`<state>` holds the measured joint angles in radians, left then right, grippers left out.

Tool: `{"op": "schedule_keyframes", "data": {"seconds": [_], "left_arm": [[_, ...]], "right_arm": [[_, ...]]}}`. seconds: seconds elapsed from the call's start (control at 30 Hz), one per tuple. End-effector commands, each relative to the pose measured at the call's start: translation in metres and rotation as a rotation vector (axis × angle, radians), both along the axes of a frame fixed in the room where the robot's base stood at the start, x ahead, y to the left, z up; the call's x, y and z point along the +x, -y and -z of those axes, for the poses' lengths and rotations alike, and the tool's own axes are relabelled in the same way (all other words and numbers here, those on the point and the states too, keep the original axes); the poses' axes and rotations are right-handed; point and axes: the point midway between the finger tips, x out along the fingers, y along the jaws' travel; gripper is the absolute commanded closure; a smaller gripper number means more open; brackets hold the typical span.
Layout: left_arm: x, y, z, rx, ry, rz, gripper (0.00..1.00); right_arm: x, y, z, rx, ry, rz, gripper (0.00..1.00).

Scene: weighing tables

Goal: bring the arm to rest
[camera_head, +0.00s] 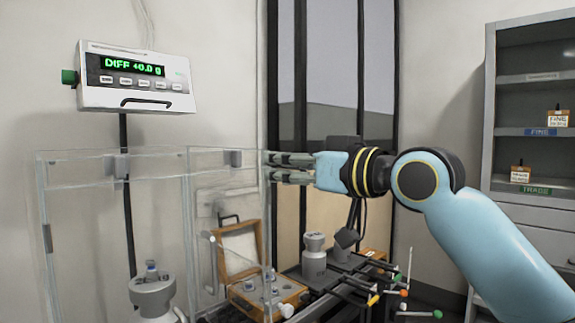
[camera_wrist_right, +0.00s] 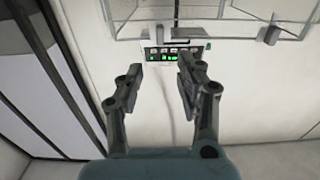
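My right arm (camera_head: 500,245) is light blue and reaches in from the right in the head view. My right gripper (camera_head: 270,167) is raised beside the upper right edge of a clear glass enclosure. In the right wrist view the two fingers of this gripper (camera_wrist_right: 160,72) stand apart with nothing between them, so it is open and empty. I cannot tell whether the fingertips touch the glass. My left gripper is not in view.
A display (camera_head: 135,78) reading "DIFF +0.0 g" hangs on the wall. The glass enclosure (camera_head: 85,170) surrounds a grey weight (camera_head: 153,293). An open wooden box (camera_head: 265,297) with small weights, another grey weight (camera_head: 314,258) and coloured-ended rods sit below. A shelf cabinet (camera_head: 490,130) stands right.

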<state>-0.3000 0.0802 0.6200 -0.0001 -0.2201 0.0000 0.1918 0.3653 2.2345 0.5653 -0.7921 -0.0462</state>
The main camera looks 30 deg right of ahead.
Motion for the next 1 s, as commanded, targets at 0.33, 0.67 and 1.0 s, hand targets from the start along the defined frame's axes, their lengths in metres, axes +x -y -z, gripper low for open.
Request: {"op": "schedule_keyframes", "data": {"seconds": [0.33,0.67,1.0], "left_arm": [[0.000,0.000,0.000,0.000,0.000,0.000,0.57],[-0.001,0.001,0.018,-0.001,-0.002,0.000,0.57],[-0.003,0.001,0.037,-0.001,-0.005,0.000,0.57]], "right_arm": [[0.000,0.000,0.000,0.000,0.000,0.000,0.63],[0.004,0.010,0.132,0.043,-0.226,0.044,0.63],[-0.036,0.055,0.413,0.037,-0.662,0.228,0.63]]}}
